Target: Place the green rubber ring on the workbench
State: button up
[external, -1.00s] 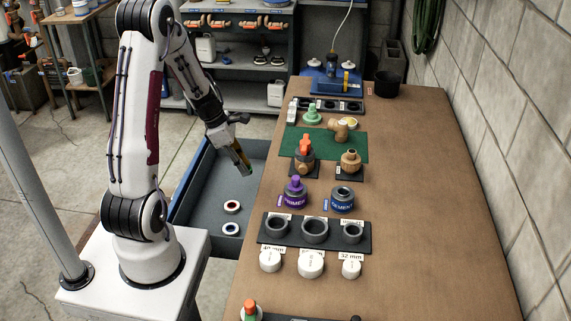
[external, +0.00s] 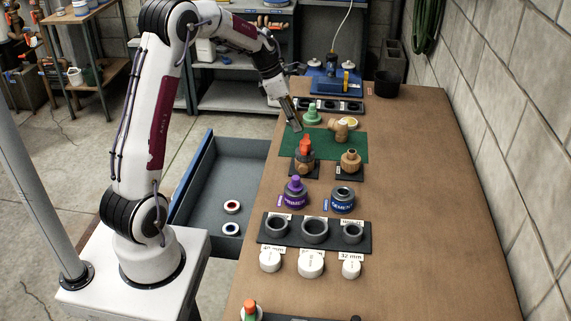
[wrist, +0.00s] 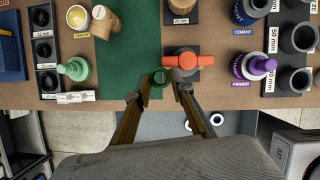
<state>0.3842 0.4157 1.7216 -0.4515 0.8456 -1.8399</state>
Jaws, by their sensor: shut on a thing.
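The green rubber ring (wrist: 159,77) shows in the wrist view as a small dark green loop at the fingertips. My gripper (wrist: 163,84) is shut on it. In the external view my gripper (external: 296,127) is above the left edge of the workbench (external: 430,230), over the green mat (external: 373,146) and just behind the red-handled valve (external: 305,149). The ring is too small to make out in the external view. Its height above the bench is hard to tell.
The valve's red handle (wrist: 188,61) is close to the right fingertip. An open drawer (external: 225,188) holds two tape rolls. The bench's right side is clear.

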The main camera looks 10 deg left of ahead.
jog(key=shift+m+g, duration=0.4)
jog(key=shift+m, duration=0.5)
jog(key=s+d, duration=0.1)
jog(key=d, duration=0.5)
jog(key=s+d+f, duration=0.1)
jog(key=d, duration=0.6)
jog(key=s+d+f, duration=0.1)
jog(key=d, duration=0.5)
jog(key=shift+s+d, duration=0.1)
jog(key=shift+d, duration=0.05)
send_over(413, 191)
jog(key=a, duration=0.2)
jog(key=shift+d+f, duration=0.25)
jog(key=shift+f, duration=0.25)
jog(key=shift+f, duration=1.35)
jog(key=shift+f, duration=2.65)
jog(key=shift+f, duration=0.15)
jog(key=o, duration=0.7)
